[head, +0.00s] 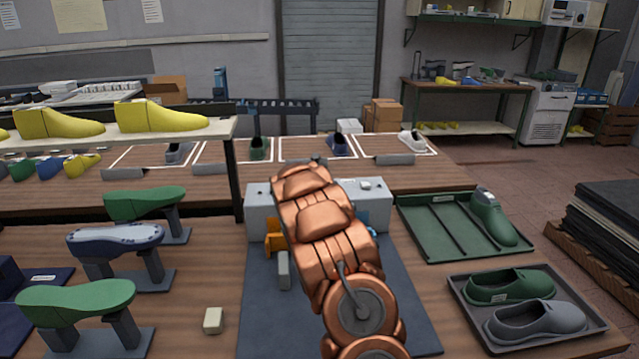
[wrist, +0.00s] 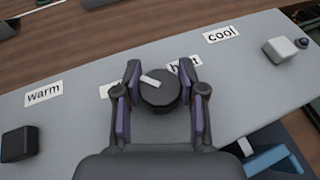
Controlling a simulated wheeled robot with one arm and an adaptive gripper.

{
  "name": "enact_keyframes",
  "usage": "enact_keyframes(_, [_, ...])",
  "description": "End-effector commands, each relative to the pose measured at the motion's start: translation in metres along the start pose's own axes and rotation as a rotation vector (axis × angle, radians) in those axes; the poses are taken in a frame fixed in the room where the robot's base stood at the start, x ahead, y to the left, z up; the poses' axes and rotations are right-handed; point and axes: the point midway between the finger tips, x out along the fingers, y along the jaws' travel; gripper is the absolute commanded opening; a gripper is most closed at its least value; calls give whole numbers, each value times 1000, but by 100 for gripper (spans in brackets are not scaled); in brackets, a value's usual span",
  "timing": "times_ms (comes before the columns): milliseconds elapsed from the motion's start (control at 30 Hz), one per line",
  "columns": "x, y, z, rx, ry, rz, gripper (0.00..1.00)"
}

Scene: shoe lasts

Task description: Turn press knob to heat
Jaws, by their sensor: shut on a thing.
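My gripper (wrist: 160,72) is shut on a round black knob (wrist: 158,100), with one finger on each side of it. A white mark on the knob's top points to the upper left in the wrist view, between a half-hidden label (wrist: 106,91) and the "heat" label (wrist: 174,70), which a finger partly covers. A "cool" label (wrist: 222,34) is to the right and a "warm" label (wrist: 44,93) to the left on the grey press top. In the head view the grey press (head: 258,196) shows, but my copper arm hides the knob and gripper.
A green tray (head: 420,246) with a last and a dark tray (head: 468,312) with shoes are at the right. Lasts on stands (head: 120,240) are at the left.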

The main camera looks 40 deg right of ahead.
Motion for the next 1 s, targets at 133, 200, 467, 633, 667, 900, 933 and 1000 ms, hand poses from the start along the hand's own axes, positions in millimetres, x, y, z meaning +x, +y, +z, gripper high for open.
enact_keyframes(133, [-3,2,6,20,1,-44,6])
enact_keyframes(200, [-3,2,6,32,1,-74,6])
enact_keyframes(467, [-2,2,2,88,2,-210,6])
enact_keyframes(633, [-1,0,1,126,0,-301,6])
enact_keyframes(667, [-1,0,1,132,0,-314,6])
enact_keyframes(900, [0,0,1,173,0,-411,6])
enact_keyframes(933, [-1,-1,1,177,-1,-422,6])
enact_keyframes(1000, [-1,-2,0,185,0,-446,6])
